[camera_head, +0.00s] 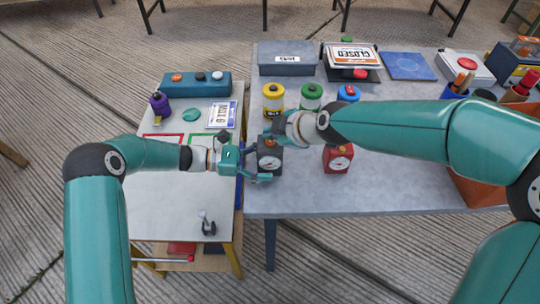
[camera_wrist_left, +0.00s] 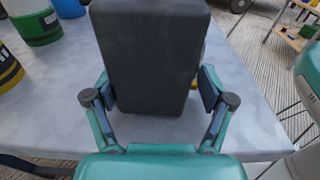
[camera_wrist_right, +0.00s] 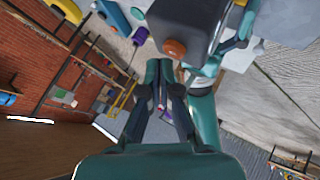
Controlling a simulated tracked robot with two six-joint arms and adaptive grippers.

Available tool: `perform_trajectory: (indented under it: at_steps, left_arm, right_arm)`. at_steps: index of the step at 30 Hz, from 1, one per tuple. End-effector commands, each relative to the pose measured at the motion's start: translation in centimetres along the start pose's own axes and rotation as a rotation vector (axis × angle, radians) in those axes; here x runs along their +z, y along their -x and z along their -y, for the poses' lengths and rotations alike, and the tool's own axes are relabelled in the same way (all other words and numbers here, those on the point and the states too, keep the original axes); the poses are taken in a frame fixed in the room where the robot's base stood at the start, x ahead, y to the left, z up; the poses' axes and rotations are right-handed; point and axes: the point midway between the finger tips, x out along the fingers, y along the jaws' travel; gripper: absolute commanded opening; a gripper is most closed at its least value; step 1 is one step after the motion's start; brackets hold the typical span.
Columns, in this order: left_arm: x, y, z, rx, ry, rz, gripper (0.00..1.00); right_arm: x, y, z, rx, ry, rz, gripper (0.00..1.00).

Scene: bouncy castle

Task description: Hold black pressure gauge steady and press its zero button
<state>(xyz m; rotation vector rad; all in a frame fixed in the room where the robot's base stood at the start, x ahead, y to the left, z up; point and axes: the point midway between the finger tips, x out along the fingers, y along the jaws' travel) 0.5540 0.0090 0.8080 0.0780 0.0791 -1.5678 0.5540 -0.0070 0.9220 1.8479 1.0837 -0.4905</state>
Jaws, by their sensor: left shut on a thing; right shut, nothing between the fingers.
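The black pressure gauge (camera_head: 269,160) stands near the left edge of the grey table in the head view, its dial facing front. My left gripper (camera_head: 266,168) is shut on its sides. In the left wrist view the dark back of the gauge (camera_wrist_left: 150,55) sits between the two fingers (camera_wrist_left: 156,92). My right gripper (camera_head: 269,138) is shut and empty, just above the gauge's top. In the right wrist view its closed fingertips (camera_wrist_right: 158,66) are close to the orange button (camera_wrist_right: 175,47) on the gauge (camera_wrist_right: 190,20); I cannot tell whether they touch.
A red gauge (camera_head: 338,158) stands to the right, under my right arm. Yellow (camera_head: 273,96), green (camera_head: 311,96) and blue (camera_head: 348,93) canisters stand behind. A grey box (camera_head: 287,60) is at the back. The white side table (camera_head: 170,200) is left; the front of the grey table is clear.

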Motion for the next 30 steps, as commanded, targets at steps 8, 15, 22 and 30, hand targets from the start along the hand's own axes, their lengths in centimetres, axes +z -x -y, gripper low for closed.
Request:
perform_trajectory:
  at_steps: [8, 15, 22, 30]
  left_arm:
    - [0.0, 0.0, 0.0, 0.000, -0.001, 0.000, 0.62]
    - [0.0, 0.0, 0.0, 0.000, -0.001, 0.000, 0.62]
    - [0.0, 0.0, 0.0, 0.001, -0.001, 0.000, 0.62]
    - [0.0, 0.0, 0.0, 0.001, -0.001, 0.000, 0.62]
  right_arm:
    - [-0.1, 0.1, -0.1, 0.000, 0.000, 0.000, 0.00]
    - [-0.9, 1.1, -0.8, 0.003, 0.003, -0.004, 0.00]
    - [-2.0, 2.7, -2.0, 0.003, 0.002, -0.002, 0.00]
    - [-3.1, 4.2, -3.1, 0.002, 0.001, -0.001, 0.00]
